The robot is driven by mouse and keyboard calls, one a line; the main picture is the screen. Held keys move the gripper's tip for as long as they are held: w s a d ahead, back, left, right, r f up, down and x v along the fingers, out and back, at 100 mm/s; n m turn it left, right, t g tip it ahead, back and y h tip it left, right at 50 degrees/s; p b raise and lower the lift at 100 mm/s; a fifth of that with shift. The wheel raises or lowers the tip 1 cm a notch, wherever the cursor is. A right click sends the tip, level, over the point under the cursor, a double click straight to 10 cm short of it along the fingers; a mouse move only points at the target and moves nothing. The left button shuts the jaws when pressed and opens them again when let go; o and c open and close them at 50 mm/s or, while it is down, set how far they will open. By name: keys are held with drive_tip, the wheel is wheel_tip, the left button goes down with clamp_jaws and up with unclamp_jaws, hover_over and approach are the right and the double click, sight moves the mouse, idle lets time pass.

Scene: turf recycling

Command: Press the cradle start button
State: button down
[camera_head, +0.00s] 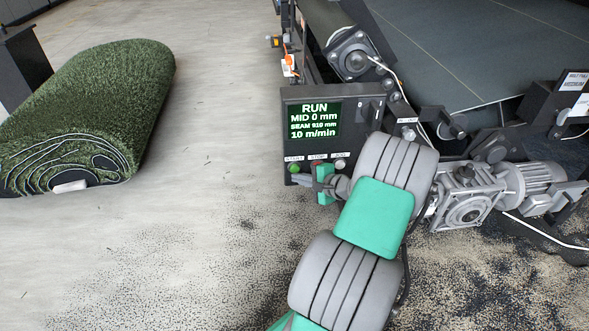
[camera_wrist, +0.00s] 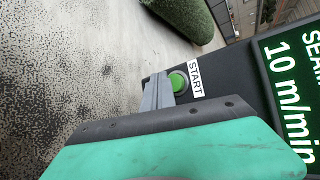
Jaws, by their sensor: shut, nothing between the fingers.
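The green start button (camera_head: 294,168) sits at the lower left of a dark control box (camera_head: 290,110), under a START label. In the wrist view the start button (camera_wrist: 178,82) shows large beside its white START label (camera_wrist: 194,79). My gripper (camera_head: 298,181) is shut and empty, its fingertips just below the button in the head view. In the wrist view my gripper's fingertips (camera_wrist: 157,88) are right beside the button's edge. I cannot tell whether they touch it. The box's screen (camera_head: 314,120) reads RUN, MID 0 mm and 10 m/min.
STOP and JOG labels sit right of START on the box; my gripper partly covers that area. A rolled turf (camera_head: 90,110) lies on the floor at left. A motor with gearbox (camera_head: 480,200) and a conveyor belt (camera_head: 450,50) are at right. Floor between roll and box is clear.

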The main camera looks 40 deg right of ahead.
drive_tip(key=s+a+p, duration=0.1)
drive_tip(key=s, duration=0.1)
drive_tip(key=s+a+p, duration=0.2)
drive_tip(key=s, duration=0.1)
drive_tip(key=shift+a, duration=0.2)
idle(0.3)
idle(0.4)
